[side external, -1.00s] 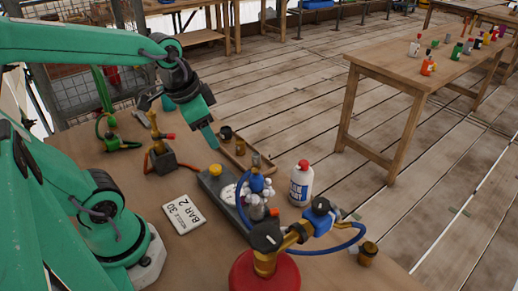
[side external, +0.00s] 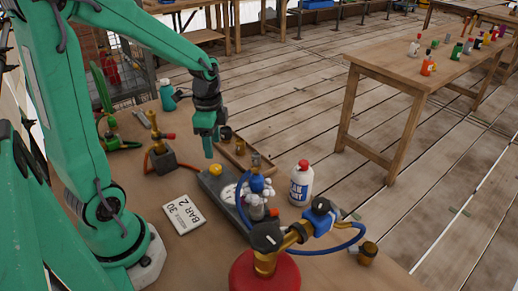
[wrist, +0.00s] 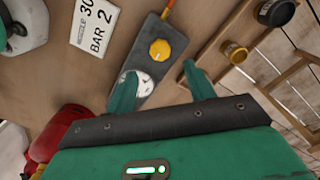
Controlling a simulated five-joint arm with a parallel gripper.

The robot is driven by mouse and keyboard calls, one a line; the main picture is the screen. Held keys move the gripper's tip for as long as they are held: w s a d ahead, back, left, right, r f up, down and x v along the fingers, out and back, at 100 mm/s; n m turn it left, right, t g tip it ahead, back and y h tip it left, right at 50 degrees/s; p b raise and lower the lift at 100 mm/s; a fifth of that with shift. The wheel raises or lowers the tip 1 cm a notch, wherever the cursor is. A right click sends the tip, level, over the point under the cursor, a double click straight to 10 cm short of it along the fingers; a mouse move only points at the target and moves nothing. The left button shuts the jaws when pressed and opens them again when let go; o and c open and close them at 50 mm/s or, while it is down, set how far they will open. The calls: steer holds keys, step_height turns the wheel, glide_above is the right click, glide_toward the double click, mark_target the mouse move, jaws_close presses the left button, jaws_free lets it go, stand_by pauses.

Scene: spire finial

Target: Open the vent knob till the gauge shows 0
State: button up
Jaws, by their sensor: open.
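A yellow knob (side external: 215,170) sits on a grey panel (side external: 207,185); it also shows in the wrist view (wrist: 160,50), with a white pointer line on it. A round white gauge (wrist: 143,82) is on the same panel, partly covered by my left finger in the wrist view; its reading is too small to tell. My gripper (side external: 207,150) points down just above the knob end of the panel, apart from the knob. In the wrist view my gripper (wrist: 160,70) is open and empty, its fingers spread, with the knob beyond and between their tips.
A white card reading "30 BAR 2" (side external: 184,215) lies left of the panel. A white bottle with a red cap (side external: 301,184) stands right. A red cylinder with a brass valve (side external: 265,272) and a blue hose (side external: 345,246) is in front. A wooden tray (side external: 236,158) lies behind.

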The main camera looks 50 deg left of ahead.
mark_target(215, 168)
steer(key=shift+f, duration=0.15)
steer(key=shift+f, duration=3.75)
steer(key=c, duration=1)
